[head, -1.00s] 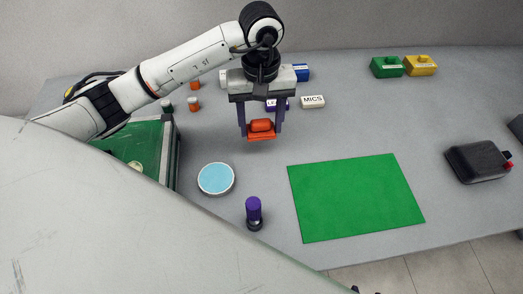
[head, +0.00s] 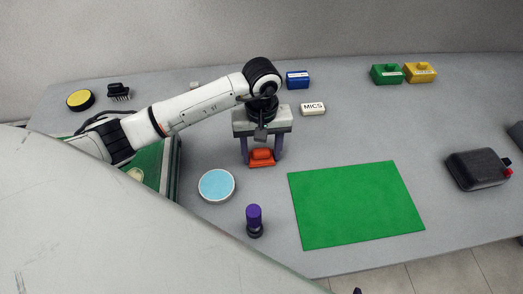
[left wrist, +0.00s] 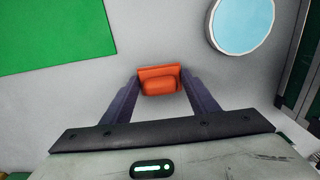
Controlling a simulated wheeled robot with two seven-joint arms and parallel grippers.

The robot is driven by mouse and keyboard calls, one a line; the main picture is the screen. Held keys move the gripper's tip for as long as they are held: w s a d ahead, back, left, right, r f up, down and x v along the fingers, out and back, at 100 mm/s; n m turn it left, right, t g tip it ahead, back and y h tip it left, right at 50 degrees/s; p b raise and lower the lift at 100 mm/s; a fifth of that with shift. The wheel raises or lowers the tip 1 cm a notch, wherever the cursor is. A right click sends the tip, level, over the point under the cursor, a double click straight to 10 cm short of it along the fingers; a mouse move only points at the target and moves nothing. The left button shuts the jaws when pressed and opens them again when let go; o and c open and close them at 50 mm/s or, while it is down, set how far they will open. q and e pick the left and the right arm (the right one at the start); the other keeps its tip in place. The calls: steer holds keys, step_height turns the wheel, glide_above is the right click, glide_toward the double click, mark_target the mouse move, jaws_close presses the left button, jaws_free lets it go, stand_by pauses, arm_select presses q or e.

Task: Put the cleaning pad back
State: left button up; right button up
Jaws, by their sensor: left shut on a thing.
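The orange-red cleaning pad (head: 262,158), a flat base with a raised grip, is between the fingers of my left gripper (head: 262,152). The left gripper is shut on it, with one finger at each side of the grip. The pad also shows in the left wrist view (left wrist: 160,80), between the two fingertips (left wrist: 160,84). It is at or just above the grey table; I cannot tell if it touches. Similar green (head: 387,74) and yellow (head: 420,72) pads stand at the back right. My right gripper is not in view.
A green mat (head: 355,205) lies to the right of the pad. A blue-topped round disc (head: 216,186) and a purple-capped bottle (head: 254,221) are in front. A MICS block (head: 313,109) and a blue box (head: 298,80) stand behind. A black canister (head: 478,170) is at right.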

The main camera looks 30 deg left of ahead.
mark_target(262, 151)
arm_select(q)
steer(key=o, duration=0.9)
steer(key=shift+o, duration=0.2)
steer(key=shift+w+r, duration=0.1)
steer(key=shift+r, duration=0.4)
step_height(262, 151, up, 11)
steer(key=shift+r, duration=0.15)
